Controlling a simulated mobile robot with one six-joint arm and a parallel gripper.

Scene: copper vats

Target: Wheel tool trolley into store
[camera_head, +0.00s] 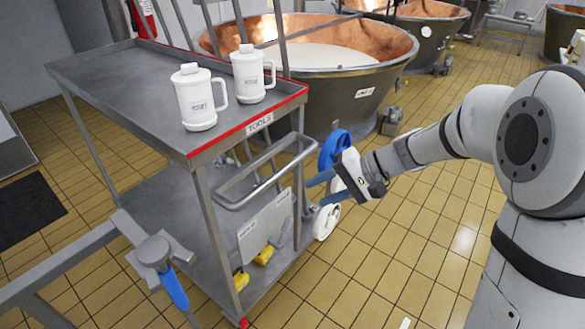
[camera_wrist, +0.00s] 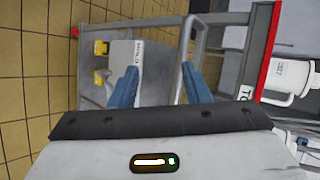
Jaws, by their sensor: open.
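The grey tool trolley (camera_head: 110,65) stands at left centre, with a red edge and a "TOOLS" label on its top shelf. Its tubular handle (camera_head: 272,180) sticks out below that edge, towards my arm. My gripper (camera_head: 317,189) is open, with blue fingers, just right of the handle at about its height. In the wrist view, the handle (camera_wrist: 199,45) runs close to the right finger, in front of the open gripper (camera_wrist: 160,82). I cannot tell whether they touch; nothing is gripped. The store is not identifiable.
Two white mugs (camera_head: 199,98) (camera_head: 249,75) stand on the trolley top. A white box (camera_head: 265,228) and yellow items lie on its lower shelf. Copper vats (camera_head: 345,38) stand behind. A grey rail (camera_head: 55,262) crosses lower left.

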